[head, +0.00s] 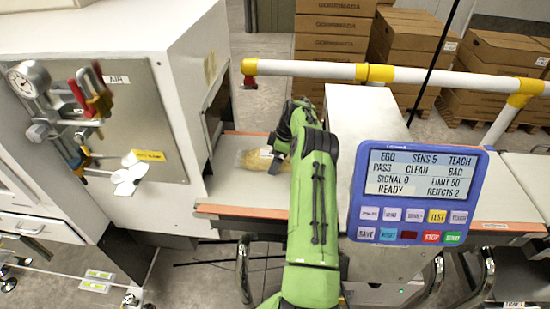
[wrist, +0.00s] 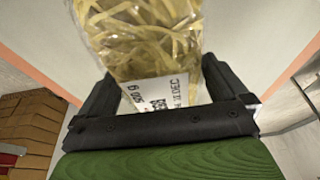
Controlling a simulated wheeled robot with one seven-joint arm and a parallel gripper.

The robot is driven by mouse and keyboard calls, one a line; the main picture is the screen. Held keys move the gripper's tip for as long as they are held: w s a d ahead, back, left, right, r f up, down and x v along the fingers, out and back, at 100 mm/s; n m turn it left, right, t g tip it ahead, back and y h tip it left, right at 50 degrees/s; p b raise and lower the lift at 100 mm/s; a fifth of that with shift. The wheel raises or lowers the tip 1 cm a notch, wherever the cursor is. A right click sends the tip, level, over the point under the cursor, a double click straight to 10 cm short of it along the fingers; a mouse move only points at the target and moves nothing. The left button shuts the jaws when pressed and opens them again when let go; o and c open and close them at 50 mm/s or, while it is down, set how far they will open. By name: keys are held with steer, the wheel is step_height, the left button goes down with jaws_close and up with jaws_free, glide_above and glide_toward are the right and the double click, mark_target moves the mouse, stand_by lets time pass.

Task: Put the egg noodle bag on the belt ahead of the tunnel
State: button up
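The egg noodle bag (head: 257,159) is a clear bag of yellow noodles at the left part of the belt (head: 243,192), near the opening of the large white cabinet. In the wrist view the bag (wrist: 140,38) shows with its white printed label end between my fingers. My gripper (head: 281,147) is at the right end of the bag. Its black fingers (wrist: 160,92) meet both sides of the label end and look shut on it. I cannot tell whether the bag rests on the belt or hangs just above it. A white housing (head: 358,112), probably the tunnel, stands right of my arm, partly hidden by the display.
A blue display panel (head: 420,195) stands in front of the housing. A white and yellow rail (head: 330,70) runs behind the belt. The white cabinet (head: 120,40) with an air gauge and valves stands at left. Stacked cartons (head: 410,45) fill the back.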

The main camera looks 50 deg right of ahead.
steer(key=p+v, duration=0.2)
steer(key=v, duration=1)
steer(key=shift+a+r, duration=0.1)
steer(key=a+r+m+h, duration=0.1)
steer(key=a+r, duration=0.8)
steer(key=a, duration=0.3)
steer(key=a+r+m+h, duration=0.1)
steer(key=a+r, duration=0.7)
steer(key=a, duration=0.5)
steer(key=s+a+r+m+t+h, duration=0.1)
steer(key=s+a+r+m+t, duration=0.15)
steer(key=s+a, duration=0.95)
steer(key=s+a+f+m, duration=0.1)
steer(key=s+f, duration=0.1)
steer(key=s, duration=0.3)
steer(key=s+a+f+m, duration=0.1)
steer(key=s+f+m, duration=0.1)
steer(key=s, duration=0.4)
steer(key=shift+s+a+f+y, duration=0.25)
steer(key=shift+f+y, duration=0.1)
steer(key=shift+y, duration=0.05)
steer(key=shift+t, duration=0.25)
